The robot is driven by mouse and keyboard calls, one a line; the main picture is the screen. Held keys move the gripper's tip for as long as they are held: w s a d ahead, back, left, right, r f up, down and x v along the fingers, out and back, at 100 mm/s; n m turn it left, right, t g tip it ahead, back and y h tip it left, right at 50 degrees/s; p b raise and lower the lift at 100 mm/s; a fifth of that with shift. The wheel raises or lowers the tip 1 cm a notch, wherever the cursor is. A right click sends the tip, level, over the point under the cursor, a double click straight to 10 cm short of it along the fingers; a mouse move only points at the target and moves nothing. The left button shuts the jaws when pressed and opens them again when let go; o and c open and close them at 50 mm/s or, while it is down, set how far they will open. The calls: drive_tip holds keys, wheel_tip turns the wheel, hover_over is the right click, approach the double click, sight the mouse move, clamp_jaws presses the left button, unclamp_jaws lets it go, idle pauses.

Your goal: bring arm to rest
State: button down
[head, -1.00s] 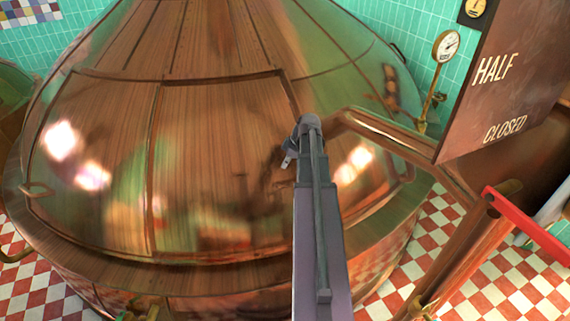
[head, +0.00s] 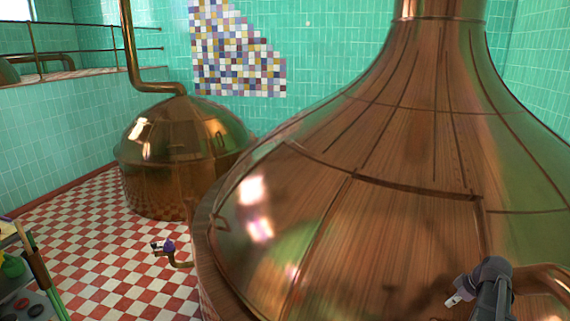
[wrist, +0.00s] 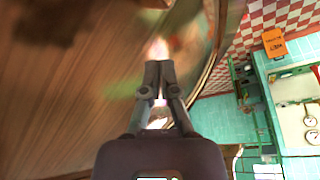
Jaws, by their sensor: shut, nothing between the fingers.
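My gripper (wrist: 159,72) is in the wrist view, its two grey fingertips together and nothing between them. The large copper kettle (wrist: 75,100) fills the left of that view behind the fingers, and I see no contact. In the head view, part of my arm (head: 488,285) shows at the lower right, in front of the same large kettle (head: 400,230). My fingers cannot be made out there.
A smaller copper kettle (head: 185,150) stands at the back left on the checkered floor (head: 105,245). A purple-handled valve (head: 168,246) sticks out low beside the large kettle. The wrist view also shows an orange sign (wrist: 274,43) and a gauge (wrist: 310,121).

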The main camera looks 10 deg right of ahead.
drive_tip(key=s+a+f+m+g+h+b, duration=0.1)
drive_tip(key=a+f+m+b, duration=0.1)
drive_tip(key=a, duration=1.1)
drive_tip(key=s+a+f+m+g+h+b, duration=0.1)
drive_tip(key=a+f+b, duration=0.4)
drive_tip(key=a, duration=0.8)
drive_tip(key=s+a+f+m+g+b, duration=0.1)
drive_tip(key=a+f+m+b, duration=0.2)
drive_tip(key=a, duration=1.1)
wheel_tip(320, 180, down, 2)
drive_tip(key=shift+f+m+g+h+b, duration=0.3)
drive_tip(key=shift+m+h+b, duration=0.1)
drive_tip(key=shift+m, duration=0.1)
